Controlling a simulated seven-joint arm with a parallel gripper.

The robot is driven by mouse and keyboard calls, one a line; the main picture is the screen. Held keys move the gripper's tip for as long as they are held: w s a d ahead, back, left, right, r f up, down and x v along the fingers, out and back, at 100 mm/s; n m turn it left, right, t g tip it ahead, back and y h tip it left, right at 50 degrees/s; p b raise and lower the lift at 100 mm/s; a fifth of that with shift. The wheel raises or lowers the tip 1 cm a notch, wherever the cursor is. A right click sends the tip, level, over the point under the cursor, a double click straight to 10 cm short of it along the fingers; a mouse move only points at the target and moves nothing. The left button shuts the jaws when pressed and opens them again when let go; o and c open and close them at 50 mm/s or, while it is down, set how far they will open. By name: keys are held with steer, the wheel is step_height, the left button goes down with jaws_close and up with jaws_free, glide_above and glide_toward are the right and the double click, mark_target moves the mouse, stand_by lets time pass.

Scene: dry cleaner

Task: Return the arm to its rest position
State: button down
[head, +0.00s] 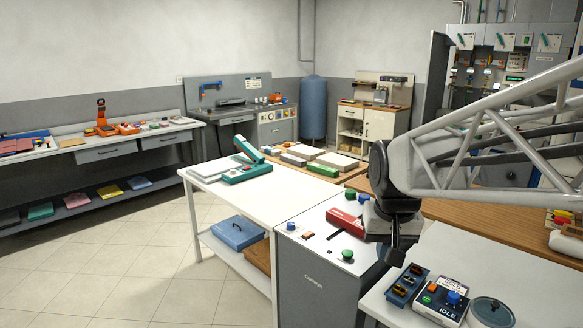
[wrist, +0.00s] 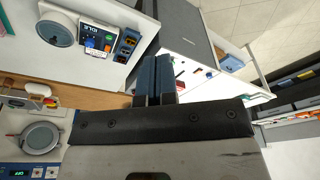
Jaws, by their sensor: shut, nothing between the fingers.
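My gripper (head: 394,252) hangs at the end of my arm, pointing down, in the right half of the head view. My arm reaches in from the right edge. The gripper is in front of the right side of the grey conveyor cabinet (head: 315,285), near the white front table. In the wrist view the two dark blue fingers of my gripper (wrist: 155,68) are together with nothing between them. Part of the cabinet top is hidden behind the gripper in the head view.
A control box reading IDLE (head: 443,299), a switch block (head: 407,284) and a round dark lid (head: 492,312) lie on the front table. A red tool (head: 345,222) and green button (head: 348,254) are on the cabinet. A teal press (head: 247,170) stands on the white table behind.

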steer(key=s+f, duration=0.3)
steer(key=s, duration=0.5)
steer(key=s+f, duration=0.2)
steer(key=s, duration=0.6)
steer(key=shift+s+d+f+n, duration=0.25)
steer(key=shift+d+f+n, duration=0.05)
steer(key=shift+d+f, duration=0.1)
steer(key=shift+w+r, duration=0.1)
steer(key=shift+w, duration=0.05)
